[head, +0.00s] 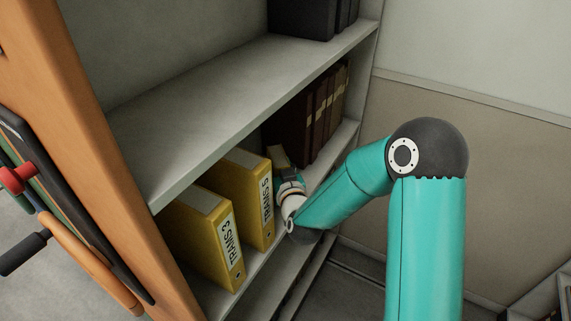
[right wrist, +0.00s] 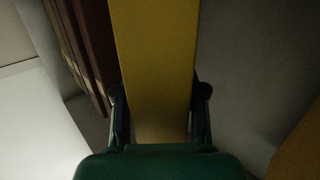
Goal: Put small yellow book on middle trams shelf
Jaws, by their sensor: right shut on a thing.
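The small yellow book (right wrist: 155,60) fills the middle of the right wrist view, between the two fingers of my right gripper (right wrist: 160,112), which is shut on it. In the head view, only a small yellowish part of the book (head: 277,154) shows beyond my right gripper (head: 284,173). My gripper reaches into the middle shelf (head: 256,268), between the yellow binder marked TRAMS 5 (head: 243,188) and the dark brown volumes (head: 312,118). Whether the book touches the shelf is hidden. My left gripper is not in view.
A second yellow binder, TRAMS 3 (head: 202,228), stands left of TRAMS 5. The upper shelf board (head: 235,93) runs close above them and carries black volumes (head: 303,15). An orange side panel (head: 95,140) bounds the left. Brown volumes (right wrist: 84,45) stand left of the book in the wrist view.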

